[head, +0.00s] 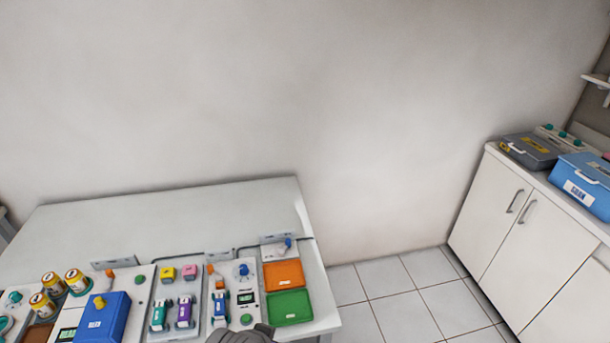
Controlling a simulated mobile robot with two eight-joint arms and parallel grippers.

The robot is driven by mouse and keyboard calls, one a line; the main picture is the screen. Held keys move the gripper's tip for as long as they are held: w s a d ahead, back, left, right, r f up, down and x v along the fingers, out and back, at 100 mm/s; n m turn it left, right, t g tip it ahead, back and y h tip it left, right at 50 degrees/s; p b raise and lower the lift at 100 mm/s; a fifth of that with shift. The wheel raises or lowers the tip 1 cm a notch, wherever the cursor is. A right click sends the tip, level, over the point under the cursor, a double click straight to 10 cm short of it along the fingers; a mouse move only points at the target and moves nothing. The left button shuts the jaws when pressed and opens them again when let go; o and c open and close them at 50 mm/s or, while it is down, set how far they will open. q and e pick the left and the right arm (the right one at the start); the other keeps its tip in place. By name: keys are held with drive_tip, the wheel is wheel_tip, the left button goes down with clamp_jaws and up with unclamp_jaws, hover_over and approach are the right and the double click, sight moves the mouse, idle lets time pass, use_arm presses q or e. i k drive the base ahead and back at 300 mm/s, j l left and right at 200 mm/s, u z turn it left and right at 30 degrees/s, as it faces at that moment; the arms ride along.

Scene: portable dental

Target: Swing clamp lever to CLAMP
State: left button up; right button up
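Several small levers and knobs stand on the panels of the white table (200,205). An orange lever (109,273) is at the back of the left panel, with a small label plate behind it. Another orange-tipped lever (211,270) is near the middle, and a blue-tipped lever (287,243) is at the back right. The labels are too small to read, so I cannot tell which is the clamp lever or how it is set. A dark grey part at the bottom edge looks like a piece of my arm. No gripper fingers show.
A white cabinet (500,215) with a blue bin (583,181) stands right, across open tiled floor.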

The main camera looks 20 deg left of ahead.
sight(219, 278)
drive_tip(key=u, duration=1.45)
